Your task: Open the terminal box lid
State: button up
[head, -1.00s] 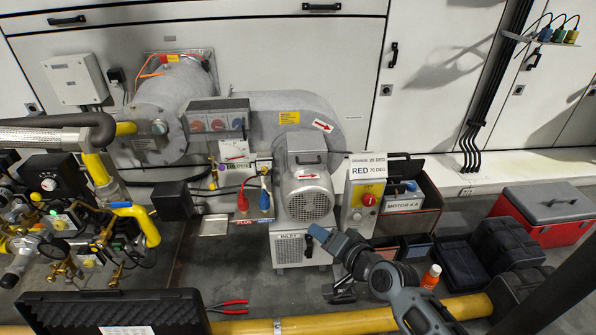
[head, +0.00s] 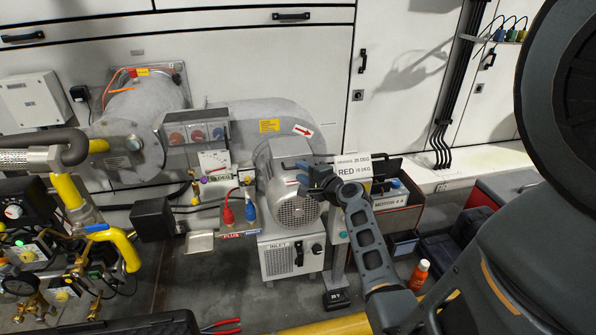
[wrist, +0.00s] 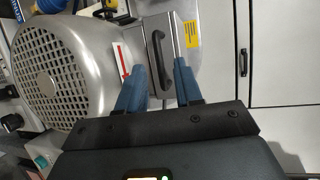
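The grey motor (head: 297,208) stands in the middle of the head view, with its round fan grille facing me. In the wrist view, a grey lid (wrist: 137,42) with a black arched handle (wrist: 156,62) is beside the motor body (wrist: 62,62). My gripper (wrist: 159,72) is open, its two blue fingers apart on either side of the handle. I cannot tell whether they touch it. The lid looks shut.
A label board reading RED (head: 352,172) and my arm are right of the motor. Red and blue plugs (head: 228,210) hang to its left. Brass valves and yellow pipe (head: 125,250) fill the left. An orange bottle (head: 418,275) stands on the floor at right.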

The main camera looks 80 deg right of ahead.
aim_at(291, 155)
jog(key=shift+x, duration=1.35)
jog(key=shift+c, duration=0.4)
grip_shut()
